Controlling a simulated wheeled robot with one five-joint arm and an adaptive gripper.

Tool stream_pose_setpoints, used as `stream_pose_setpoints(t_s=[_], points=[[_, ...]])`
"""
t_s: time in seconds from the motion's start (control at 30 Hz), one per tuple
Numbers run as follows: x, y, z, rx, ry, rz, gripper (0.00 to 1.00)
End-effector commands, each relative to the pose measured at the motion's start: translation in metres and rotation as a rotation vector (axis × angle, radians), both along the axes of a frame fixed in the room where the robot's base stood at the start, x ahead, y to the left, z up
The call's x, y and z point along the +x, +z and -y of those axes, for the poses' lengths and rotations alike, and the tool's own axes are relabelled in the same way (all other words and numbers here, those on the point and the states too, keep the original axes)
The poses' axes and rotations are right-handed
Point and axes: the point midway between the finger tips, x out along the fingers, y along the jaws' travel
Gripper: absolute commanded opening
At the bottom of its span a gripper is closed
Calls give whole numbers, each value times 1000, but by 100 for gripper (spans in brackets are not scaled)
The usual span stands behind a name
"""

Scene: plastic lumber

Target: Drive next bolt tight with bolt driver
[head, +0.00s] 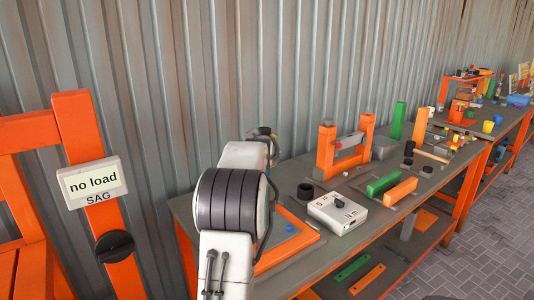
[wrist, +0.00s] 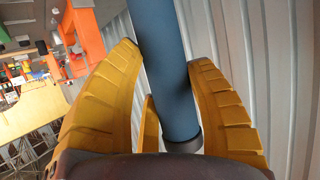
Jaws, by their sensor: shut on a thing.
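My gripper (wrist: 165,58) has its yellow fingers closed around a blue cylinder with a dark collar at its lower end, seemingly the bolt driver (wrist: 172,85). The driver's far end runs out of the top of the wrist view. I cannot make out any bolt for certain.
A white box with a dial marked N m (head: 337,212) stands beside the board. A black cup (head: 305,191), an orange frame (head: 326,152) and green and orange bars (head: 383,184) stand further along the bench. A "no load" sign (head: 92,182) is at left. A corrugated wall (head: 240,70) runs behind.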

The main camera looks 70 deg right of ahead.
Motion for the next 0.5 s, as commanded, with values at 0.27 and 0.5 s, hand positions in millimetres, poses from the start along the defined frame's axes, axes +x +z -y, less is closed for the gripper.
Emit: stream_pose_setpoints(t_s=[0.27, 0.5], points=[[0, -10, 0, -4, -1, 3, 13], [0, -22, 0, -5, -1, 3, 13]])
